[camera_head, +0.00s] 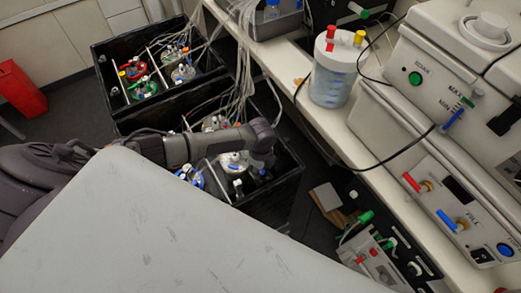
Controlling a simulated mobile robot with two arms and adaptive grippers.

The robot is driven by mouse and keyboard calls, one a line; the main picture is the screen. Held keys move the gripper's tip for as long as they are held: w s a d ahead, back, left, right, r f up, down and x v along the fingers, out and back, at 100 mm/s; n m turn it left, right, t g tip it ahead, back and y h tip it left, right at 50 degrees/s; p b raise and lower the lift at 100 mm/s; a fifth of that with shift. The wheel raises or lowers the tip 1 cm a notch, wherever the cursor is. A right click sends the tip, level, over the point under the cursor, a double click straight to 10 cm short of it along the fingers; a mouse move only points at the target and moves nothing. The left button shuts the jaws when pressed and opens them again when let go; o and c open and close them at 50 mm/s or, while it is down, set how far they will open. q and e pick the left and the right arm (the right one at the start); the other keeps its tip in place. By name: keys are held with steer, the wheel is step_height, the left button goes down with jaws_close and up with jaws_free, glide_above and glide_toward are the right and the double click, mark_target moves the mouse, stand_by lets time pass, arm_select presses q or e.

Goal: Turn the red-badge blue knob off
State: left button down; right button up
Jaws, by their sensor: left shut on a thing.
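My left arm crosses from the left over the near black crate (293,172). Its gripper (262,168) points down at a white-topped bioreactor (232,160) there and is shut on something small. The fingertips and what they hold are dark and partly hidden, so I cannot make out a blue knob or a red badge. A blue-rimmed bioreactor (190,177) stands left of it. Blue handles show on the right-hand machine: a lower one (447,220) and an upper one (453,119). My right gripper is not in view.
The far black crate (104,95) holds several bioreactors, with red and green rims. Pale tubes run up from the crates to the bench. A lidded bottle (334,75) stands on the bench (350,148). A red bin (20,90) is at far left. A grey panel fills the foreground.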

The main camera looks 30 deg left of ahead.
arm_select(q)
steer(key=shift+w+m+b, duration=0.1)
steer(key=shift+m+b, duration=0.35)
steer(key=shift+m, duration=1.85)
steer(key=shift+r, duration=0.1)
steer(key=c, duration=0.9)
jaws_free()
steer(key=shift+o, duration=0.2)
step_height(320, 180, up, 12)
